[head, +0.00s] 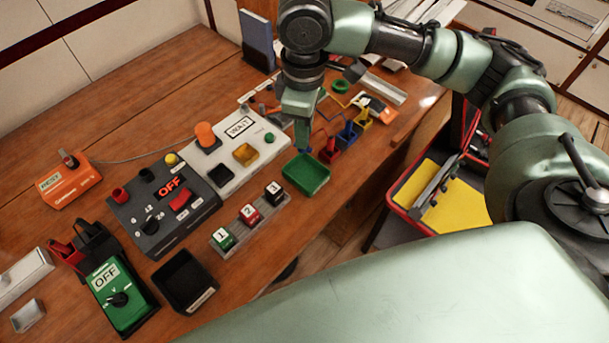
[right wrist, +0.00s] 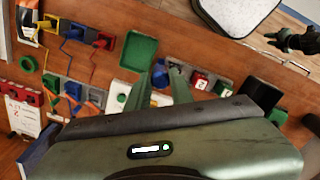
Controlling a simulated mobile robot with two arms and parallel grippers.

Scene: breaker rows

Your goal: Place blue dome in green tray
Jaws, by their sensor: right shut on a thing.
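My right gripper (head: 302,122) points down and is shut on the blue dome (head: 302,138), just behind the far edge of the green tray (head: 305,174). In the right wrist view the blue dome (right wrist: 160,76) shows between the two fingertips (right wrist: 162,82). There the green tray (right wrist: 138,52) lies just beyond the fingers, and its floor looks bare. The dome looks held above the table, apart from the tray floor; the exact height is hard to tell.
A white panel (head: 225,168) with an orange knob stands left of the tray. Numbered blocks (head: 248,213) on a grey strip sit front left of it. Red, blue and yellow holders (head: 347,136) stand close on the right. The table edge is near the tray's front.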

